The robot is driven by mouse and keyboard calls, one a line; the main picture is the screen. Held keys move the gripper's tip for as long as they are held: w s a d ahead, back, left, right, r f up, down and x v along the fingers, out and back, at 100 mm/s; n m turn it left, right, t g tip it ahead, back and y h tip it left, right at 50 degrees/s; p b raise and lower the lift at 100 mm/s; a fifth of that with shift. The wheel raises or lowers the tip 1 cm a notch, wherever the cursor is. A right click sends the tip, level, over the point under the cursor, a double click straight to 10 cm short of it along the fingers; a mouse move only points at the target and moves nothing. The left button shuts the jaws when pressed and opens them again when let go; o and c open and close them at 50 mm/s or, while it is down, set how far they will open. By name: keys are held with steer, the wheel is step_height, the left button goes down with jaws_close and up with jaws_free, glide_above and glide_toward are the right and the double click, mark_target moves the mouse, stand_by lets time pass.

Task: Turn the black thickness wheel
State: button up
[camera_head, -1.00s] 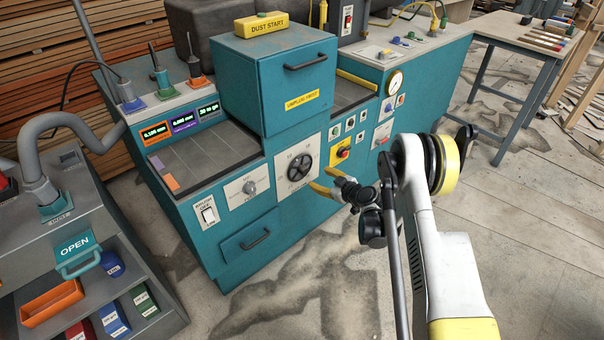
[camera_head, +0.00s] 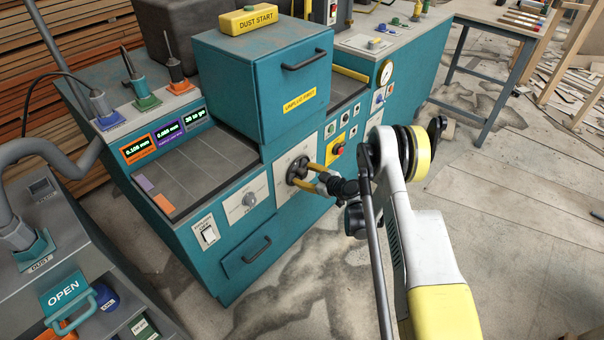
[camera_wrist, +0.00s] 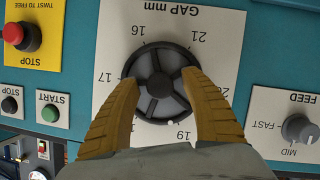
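The black thickness wheel (camera_head: 296,170) is on a white panel on the front of the teal machine. In the wrist view the wheel (camera_wrist: 160,80) shows its spokes and rim, with a "GAP mm" scale around it. My gripper (camera_head: 305,173) reaches the wheel from the right. In the wrist view the two yellow fingers of my gripper (camera_wrist: 162,92) are spread, one at each side of the wheel, with the lower rim between them. I cannot tell whether the fingers touch the rim.
A FEED knob (camera_wrist: 299,129) and a red stop button (camera_wrist: 14,33) flank the wheel's panel. A teal drawer (camera_head: 246,257) is below left of it. A grey cabinet with an OPEN handle (camera_head: 67,296) stands at the left.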

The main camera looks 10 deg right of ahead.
jaws_close()
steer(key=m+g+y, duration=0.1)
steer(key=m, duration=0.1)
steer(key=shift+m+y, duration=0.3)
steer(key=shift+y, duration=0.1)
steer(key=m+g+y, duration=0.1)
steer(key=m, duration=0.1)
steer(key=shift+m+y, duration=0.3)
steer(key=shift+m, duration=0.1)
steer(key=shift+r, duration=0.1)
stand_by(0.4)
jaws_free()
